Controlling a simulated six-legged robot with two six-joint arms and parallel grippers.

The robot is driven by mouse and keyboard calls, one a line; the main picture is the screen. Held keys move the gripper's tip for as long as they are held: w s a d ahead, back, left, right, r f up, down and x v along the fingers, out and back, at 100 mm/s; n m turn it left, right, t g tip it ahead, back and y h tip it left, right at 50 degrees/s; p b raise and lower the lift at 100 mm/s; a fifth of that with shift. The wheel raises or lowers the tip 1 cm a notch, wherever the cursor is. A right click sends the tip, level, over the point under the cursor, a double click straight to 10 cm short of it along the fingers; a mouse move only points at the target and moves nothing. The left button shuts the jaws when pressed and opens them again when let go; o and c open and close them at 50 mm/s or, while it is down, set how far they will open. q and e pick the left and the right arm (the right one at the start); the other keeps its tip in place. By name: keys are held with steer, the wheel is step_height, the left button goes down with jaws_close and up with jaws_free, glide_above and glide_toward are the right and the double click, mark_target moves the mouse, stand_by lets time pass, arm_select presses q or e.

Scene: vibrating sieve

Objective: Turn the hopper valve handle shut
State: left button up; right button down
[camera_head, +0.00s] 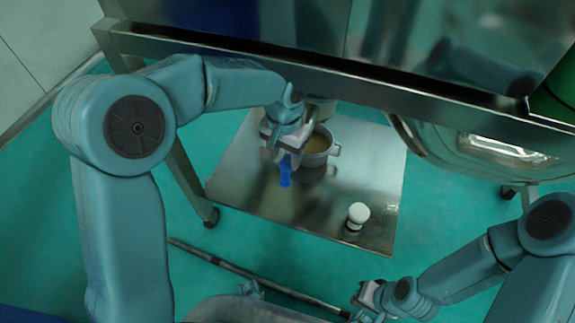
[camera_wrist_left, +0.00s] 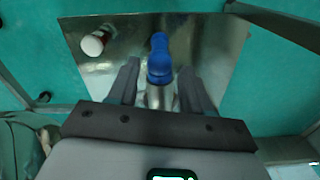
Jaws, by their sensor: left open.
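The blue valve handle (camera_head: 285,172) hangs below the hopper outlet, just under my left gripper (camera_head: 284,153) in the head view. In the left wrist view the blue handle (camera_wrist_left: 159,60) lies between the two open fingers of the left gripper (camera_wrist_left: 158,85), with a gap on each side. A metal stem shows below the blue part there. The hopper outlet (camera_head: 320,110) is mostly hidden behind my left arm. My right gripper (camera_head: 370,300) is low at the right in the head view, away from the handle; its jaws are too small to judge.
A metal pot (camera_head: 318,150) with tan contents stands on the steel plate (camera_head: 260,205) beside the handle. A white-capped jar (camera_head: 357,214) stands near the plate's front right; it also shows in the wrist view (camera_wrist_left: 95,43). A steel frame beam (camera_head: 400,92) crosses above.

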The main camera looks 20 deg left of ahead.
mark_target(285, 174)
arm_select(q)
steer(key=shift+w+f, duration=0.1)
steer(key=shift+f, duration=0.1)
step_height(285, 174, down, 6)
steer(key=shift+f+b, duration=0.15)
steer(key=shift+b, duration=1.05)
steer(key=shift+f, duration=0.45)
steer(key=shift+c, duration=0.3)
jaws_close()
